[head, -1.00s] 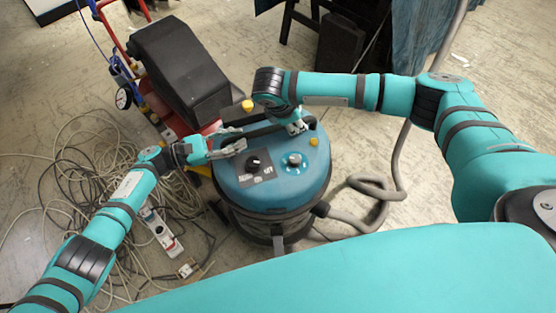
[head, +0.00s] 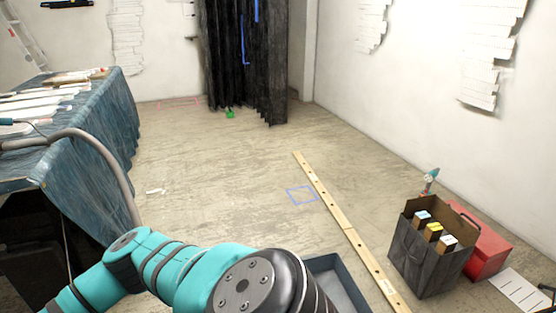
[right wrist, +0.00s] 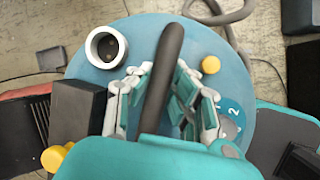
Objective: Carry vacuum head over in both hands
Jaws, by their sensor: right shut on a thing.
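The vacuum head (right wrist: 190,35) is a round blue lid in the right wrist view, with a black bar handle (right wrist: 167,62), a white-rimmed round port (right wrist: 105,47) and a yellow knob (right wrist: 211,65). My right gripper (right wrist: 160,88) has its fingers on both sides of the handle and is shut on it. The head view shows only part of my right arm at the bottom; the vacuum head is outside that view. My left gripper is in neither current view. I cannot tell whether the lid is apart from its drum.
A dark tray (head: 327,264), black box of cartons (head: 420,268) and red case (head: 488,247) lie at right. A cloth-covered table (head: 105,125) and grey hose (head: 118,170) are at left.

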